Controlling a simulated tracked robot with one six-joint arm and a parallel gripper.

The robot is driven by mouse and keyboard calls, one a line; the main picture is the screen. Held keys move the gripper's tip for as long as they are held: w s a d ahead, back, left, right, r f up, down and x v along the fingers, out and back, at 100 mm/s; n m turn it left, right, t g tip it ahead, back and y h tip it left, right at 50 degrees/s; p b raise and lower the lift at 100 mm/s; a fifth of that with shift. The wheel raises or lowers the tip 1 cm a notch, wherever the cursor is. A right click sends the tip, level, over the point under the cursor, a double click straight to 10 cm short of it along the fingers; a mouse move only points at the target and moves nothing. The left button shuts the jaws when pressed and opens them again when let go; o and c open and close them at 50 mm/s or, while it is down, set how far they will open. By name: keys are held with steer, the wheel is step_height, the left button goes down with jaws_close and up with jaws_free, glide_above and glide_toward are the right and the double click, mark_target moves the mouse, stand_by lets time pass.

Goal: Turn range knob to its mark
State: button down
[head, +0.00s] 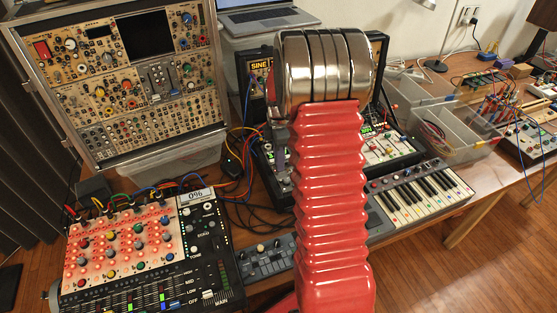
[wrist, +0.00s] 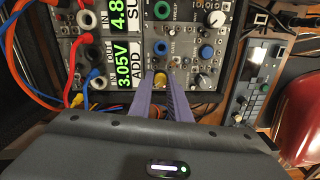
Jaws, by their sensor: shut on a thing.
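In the wrist view, the two purple-grey fingers of my gripper (wrist: 160,76) reach onto a module panel. They are closed around a yellow knob (wrist: 159,83), one finger on each side. I cannot read a label or a mark beside this knob, so I cannot tell whether it is the range knob, and its pointer does not show. In the head view, my own arm hides most of this panel and the knob.
Green displays (wrist: 123,53) reading 3.05V and 4.8 stand left of the fingers. Orange and blue cables (wrist: 68,70) hang at the left. In the head view, a keyboard (head: 420,192) is right of my arm and a mixer (head: 205,250) at the left.

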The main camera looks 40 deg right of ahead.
steer(key=shift+w, duration=0.1)
steer(key=m, duration=0.4)
steer(key=shift+m, duration=0.3)
steer(key=m, duration=0.4)
steer(key=shift+d+m, duration=0.1)
steer(key=shift+m, duration=0.2)
steer(key=m, duration=0.4)
steer(key=shift+m, duration=0.3)
steer(key=shift+m+t, duration=0.3)
steer(key=shift+m, duration=1.7)
steer(key=c, duration=1.7)
jaws_free()
steer(key=shift+o, duration=0.2)
steer(key=shift+r, duration=0.15)
